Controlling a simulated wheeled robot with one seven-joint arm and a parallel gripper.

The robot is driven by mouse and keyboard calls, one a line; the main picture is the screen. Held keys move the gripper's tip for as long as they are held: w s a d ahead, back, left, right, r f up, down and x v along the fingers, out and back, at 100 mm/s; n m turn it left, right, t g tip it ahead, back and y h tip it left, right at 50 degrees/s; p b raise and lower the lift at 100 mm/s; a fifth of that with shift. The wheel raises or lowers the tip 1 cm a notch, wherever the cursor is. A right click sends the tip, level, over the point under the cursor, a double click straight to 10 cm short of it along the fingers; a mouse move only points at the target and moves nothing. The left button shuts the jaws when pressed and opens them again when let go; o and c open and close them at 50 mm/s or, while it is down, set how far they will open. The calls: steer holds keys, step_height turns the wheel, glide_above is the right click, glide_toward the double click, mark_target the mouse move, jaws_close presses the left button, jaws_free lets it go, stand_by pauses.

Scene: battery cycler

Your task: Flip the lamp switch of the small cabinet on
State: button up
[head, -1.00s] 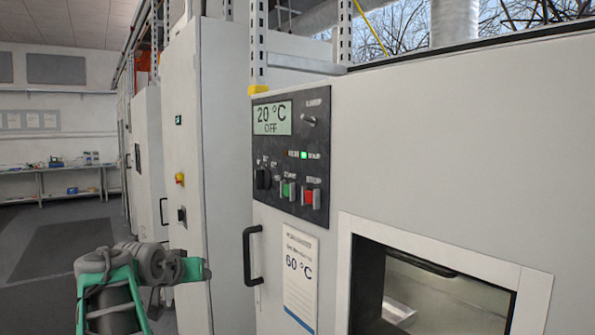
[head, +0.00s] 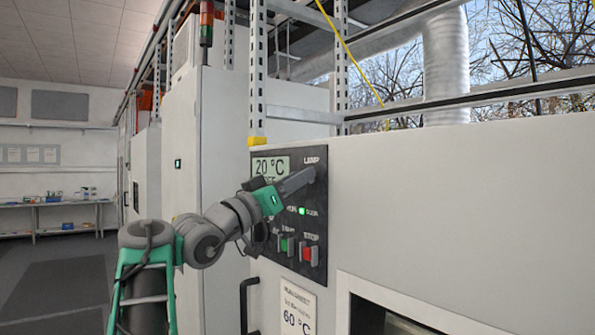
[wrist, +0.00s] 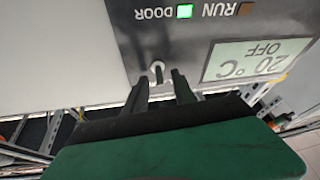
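The lamp switch (wrist: 157,68) is a small metal toggle on the dark control panel (head: 318,240) of the small cabinet (head: 450,220). The wrist view shows the panel upside down. In the head view my gripper hides the toggle, just under the LAMP label (head: 312,161). My gripper (wrist: 159,78) is open, one finger on each side of the toggle's line. The fingertips are at or very near the toggle; I cannot tell whether they touch it. In the head view my gripper (head: 308,178) reaches the panel from the left. The display (wrist: 257,60) reads 20 °C, OFF.
The DOOR light (wrist: 185,11) is lit green; the RUN light (wrist: 246,8) looks unlit. Green (head: 286,246) and red (head: 309,254) buttons sit below my gripper. A black handle (head: 247,302) juts from the cabinet front. A taller cabinet (head: 180,130) stands to the left.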

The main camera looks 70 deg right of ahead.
steer(key=shift+c, duration=0.2)
jaws_close()
steer(key=shift+r, duration=0.1)
stand_by(0.4)
